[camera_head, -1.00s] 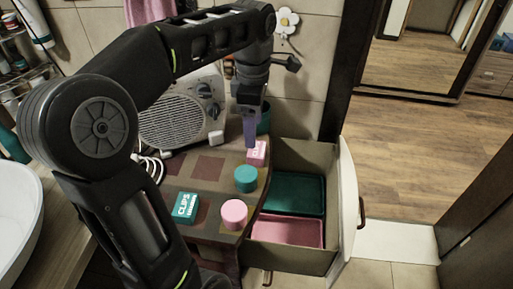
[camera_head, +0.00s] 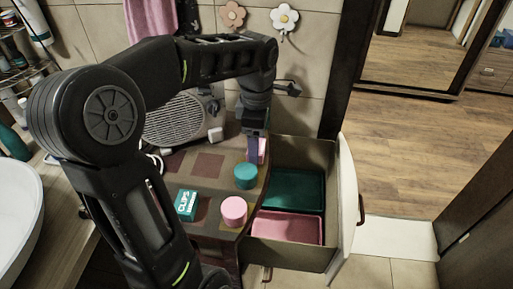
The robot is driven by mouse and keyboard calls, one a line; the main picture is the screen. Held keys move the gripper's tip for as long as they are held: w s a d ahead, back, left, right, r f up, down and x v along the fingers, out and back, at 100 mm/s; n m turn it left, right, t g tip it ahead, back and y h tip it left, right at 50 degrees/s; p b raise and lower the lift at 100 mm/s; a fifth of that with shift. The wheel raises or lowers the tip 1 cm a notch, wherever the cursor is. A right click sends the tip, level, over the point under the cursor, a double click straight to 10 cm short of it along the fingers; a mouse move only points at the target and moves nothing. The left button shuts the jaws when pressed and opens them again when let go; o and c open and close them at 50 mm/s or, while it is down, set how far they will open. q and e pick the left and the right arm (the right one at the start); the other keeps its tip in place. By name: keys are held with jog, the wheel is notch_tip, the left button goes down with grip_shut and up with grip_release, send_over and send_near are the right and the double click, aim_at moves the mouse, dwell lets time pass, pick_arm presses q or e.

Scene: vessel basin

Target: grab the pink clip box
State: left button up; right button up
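The pink clip box (camera_head: 262,151) is at the back right of the brown checkered surface, near the open drawer. My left gripper (camera_head: 252,152) points down right at it, and its finger covers the left part of the box. The fingers are seen edge-on, so I cannot tell whether they are open or closed on the box. My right gripper is not in view.
A teal clips box (camera_head: 186,205), a teal round container (camera_head: 246,177) and a pink round container (camera_head: 234,212) stand on the surface. The open drawer (camera_head: 290,255) holds a teal tray (camera_head: 297,190) and a pink tray (camera_head: 288,228). A grey heater (camera_head: 175,122) stands behind.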

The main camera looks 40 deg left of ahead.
pick_arm(q)
jog(key=shift+f, duration=0.75)
jog(key=c, duration=1.1)
jog(key=shift+r, duration=0.1)
